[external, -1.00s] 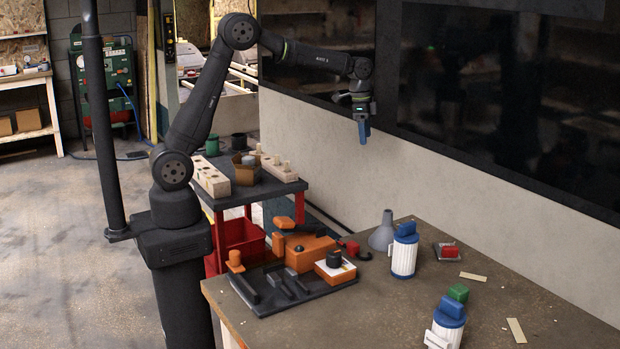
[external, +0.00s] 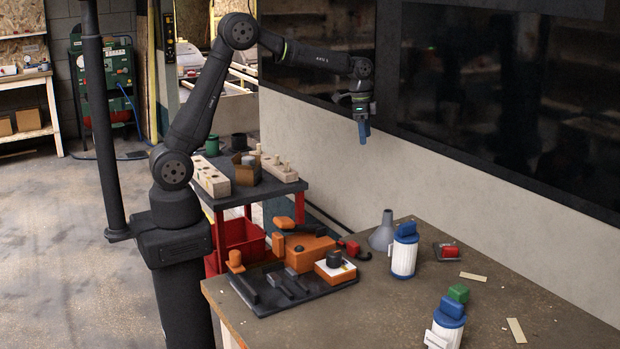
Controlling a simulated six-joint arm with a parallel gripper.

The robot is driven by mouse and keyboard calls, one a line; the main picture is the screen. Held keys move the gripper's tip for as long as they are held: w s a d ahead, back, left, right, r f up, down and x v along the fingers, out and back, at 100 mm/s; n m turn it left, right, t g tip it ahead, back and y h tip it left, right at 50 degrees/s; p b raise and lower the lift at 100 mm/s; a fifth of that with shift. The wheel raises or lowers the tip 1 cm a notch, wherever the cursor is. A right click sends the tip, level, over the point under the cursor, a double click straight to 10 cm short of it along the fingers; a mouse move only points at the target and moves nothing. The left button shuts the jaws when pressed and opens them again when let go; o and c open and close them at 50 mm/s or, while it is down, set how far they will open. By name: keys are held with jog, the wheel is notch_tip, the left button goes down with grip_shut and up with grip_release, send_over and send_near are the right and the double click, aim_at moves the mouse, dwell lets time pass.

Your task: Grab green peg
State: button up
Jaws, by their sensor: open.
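My gripper (external: 363,132), with blue fingers, points down high above the back of the workbench, in front of the wall. It is open and nothing shows between its fingers. A small green block (external: 458,293), the likeliest green peg, is at the front right of the bench. It shows just behind a blue-topped white canister (external: 447,325); its lower part is hidden, so I cannot tell what it rests on. My gripper is far above and to the left of it, not touching it.
A second blue-topped canister (external: 404,251) and a grey funnel (external: 383,232) stand further back. A black tray (external: 262,308) with orange tools is at the left. A red-and-black cart (external: 237,213) holds wooden blocks. The bench's middle is mostly clear.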

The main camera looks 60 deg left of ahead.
dwell(0.4)
jog(key=shift+c, duration=1.1)
